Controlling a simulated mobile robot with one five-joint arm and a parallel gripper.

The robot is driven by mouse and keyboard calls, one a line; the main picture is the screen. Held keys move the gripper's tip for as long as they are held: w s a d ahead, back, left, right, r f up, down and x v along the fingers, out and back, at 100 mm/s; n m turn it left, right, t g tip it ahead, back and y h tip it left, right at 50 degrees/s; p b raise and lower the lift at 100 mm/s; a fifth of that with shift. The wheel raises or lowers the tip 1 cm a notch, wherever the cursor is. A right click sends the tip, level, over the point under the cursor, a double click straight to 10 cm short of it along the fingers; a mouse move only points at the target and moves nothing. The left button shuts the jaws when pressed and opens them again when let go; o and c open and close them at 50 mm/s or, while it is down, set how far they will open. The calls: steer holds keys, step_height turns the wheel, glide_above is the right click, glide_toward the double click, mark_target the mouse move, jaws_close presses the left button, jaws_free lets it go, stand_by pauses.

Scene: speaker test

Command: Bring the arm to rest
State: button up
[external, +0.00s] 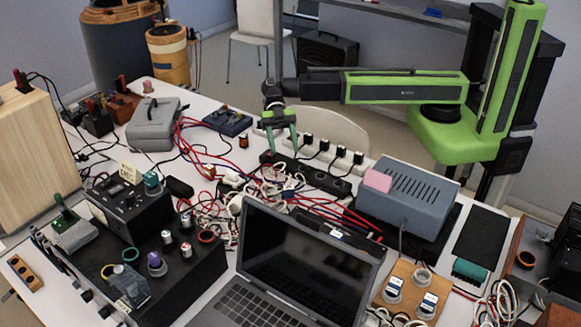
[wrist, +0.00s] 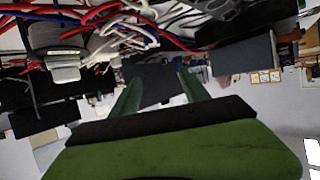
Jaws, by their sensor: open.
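My arm reaches left from its green column across the back of the cluttered table (external: 205,112). My gripper (external: 283,149) hangs at the arm's end, pointing down over the rear of the table. Its two green fingers are apart, with nothing seen between them. They are close above the white power strip (external: 318,150) and the black strip in front of it; I cannot tell whether they touch anything. In the wrist view, my gripper (wrist: 160,92) shows two spread fingers, with cables filling the top of the picture.
Red, white and blue cables (external: 275,180) lie tangled before the gripper. A blue-grey box (external: 408,200) stands to the right, a grey case (external: 153,124) to the left. An open laptop (external: 305,255) is in front. A white chair (external: 258,25) stands behind.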

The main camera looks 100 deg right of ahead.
steer(key=s+r+m+h+p, duration=0.2)
steer(key=s+m+h+p, duration=0.2)
steer(key=s+h+p, duration=0.35)
steer(key=s+d+f+m+h+p, duration=0.1)
steer(key=d+m+h, duration=0.1)
steer(key=d+m, duration=0.2)
steer(key=s+d+f+m+h, duration=0.1)
steer(key=d+f+m+h, duration=0.1)
steer(key=d+m, duration=0.2)
steer(key=s+d+f+m+h+p, duration=0.1)
steer(key=d+m+h, duration=0.1)
steer(key=d+m, duration=0.3)
steer(key=shift+d+f+p, duration=0.15)
steer(key=shift+p, duration=0.2)
steer(key=shift+w+m, duration=0.15)
steer(key=shift+m, duration=0.55)
